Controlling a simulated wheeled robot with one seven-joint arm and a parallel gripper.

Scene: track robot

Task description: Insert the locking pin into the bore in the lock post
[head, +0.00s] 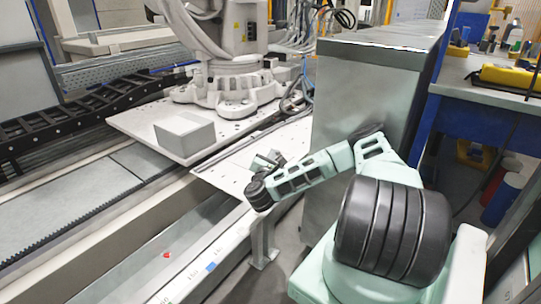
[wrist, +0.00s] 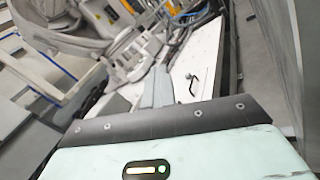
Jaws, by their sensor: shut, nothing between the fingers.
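My gripper (head: 266,163) is shut and empty at the end of my mint-green arm, over the white plate (head: 222,176) beside the grey cabinet. In the wrist view its two grey fingers (wrist: 158,72) lie side by side with nothing held between them. A small black bent piece (wrist: 192,84) lies or stands on the white plate just right of the fingers; I cannot tell whether it is the locking pin or a fitting. I cannot make out the lock post or its bore in either view.
A large white robot arm (head: 233,85) stands on a track carriage behind the plate, with a grey box (head: 185,133) on it. A tall grey cabinet (head: 362,95) stands close to my arm on the right. Cables (wrist: 183,38) hang beyond the fingers.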

